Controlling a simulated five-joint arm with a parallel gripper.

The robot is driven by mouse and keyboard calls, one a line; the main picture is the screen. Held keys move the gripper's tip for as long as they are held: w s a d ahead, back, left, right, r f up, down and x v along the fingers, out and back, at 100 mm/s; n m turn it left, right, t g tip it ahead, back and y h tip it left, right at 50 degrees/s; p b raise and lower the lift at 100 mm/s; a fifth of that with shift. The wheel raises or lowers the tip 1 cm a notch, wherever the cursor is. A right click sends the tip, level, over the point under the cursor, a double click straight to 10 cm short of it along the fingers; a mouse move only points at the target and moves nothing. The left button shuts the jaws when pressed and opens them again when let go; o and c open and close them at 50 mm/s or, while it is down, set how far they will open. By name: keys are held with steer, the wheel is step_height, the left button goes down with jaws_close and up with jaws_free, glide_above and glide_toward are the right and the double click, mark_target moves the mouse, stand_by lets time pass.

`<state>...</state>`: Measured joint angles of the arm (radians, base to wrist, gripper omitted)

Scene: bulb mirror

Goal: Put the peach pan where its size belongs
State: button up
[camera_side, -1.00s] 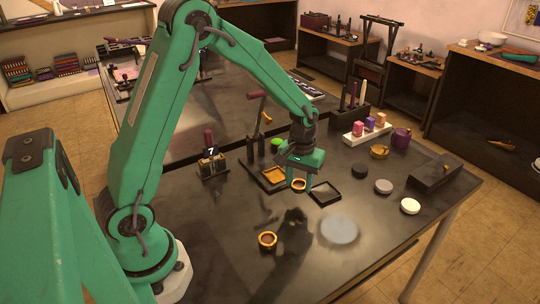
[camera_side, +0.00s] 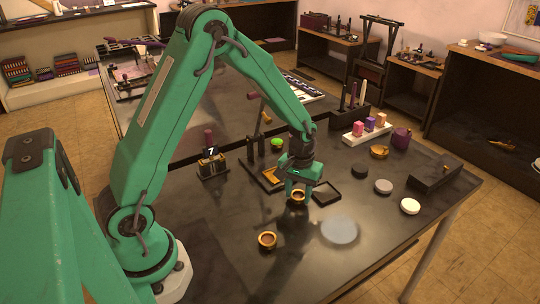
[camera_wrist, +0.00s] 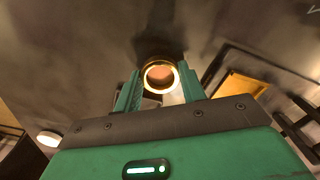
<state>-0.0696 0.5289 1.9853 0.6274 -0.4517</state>
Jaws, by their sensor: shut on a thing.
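The peach pan (camera_wrist: 160,76) is a small round gold-rimmed pan with a peach-brown inside, seen between the two green fingers in the wrist view. In the side view this pan (camera_side: 298,198) hangs under my gripper (camera_side: 298,190), which is shut on it. I cannot tell whether it touches the table. Two shallow square dark trays stand just behind it: one with an orange-gold floor (camera_side: 264,182), the other dark inside (camera_side: 326,197). The orange-floored tray also shows right of the fingers in the wrist view (camera_wrist: 240,86).
A similar gold-rimmed pan (camera_side: 267,240) sits at the front. A pale round disc (camera_side: 340,230) lies to its right. Black, grey (camera_side: 383,187) and white pucks (camera_side: 410,206), a gold dish (camera_side: 379,152) and a dark block (camera_side: 436,178) stand on the right. The front table is mostly clear.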

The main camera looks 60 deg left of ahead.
mark_target(298, 197)
steer(key=shift+f, duration=0.15)
steer(key=o, duration=0.9)
steer(key=shift+o, duration=0.2)
step_height(298, 197, up, 12)
steer(key=shift+r, duration=0.2)
stand_by(0.4)
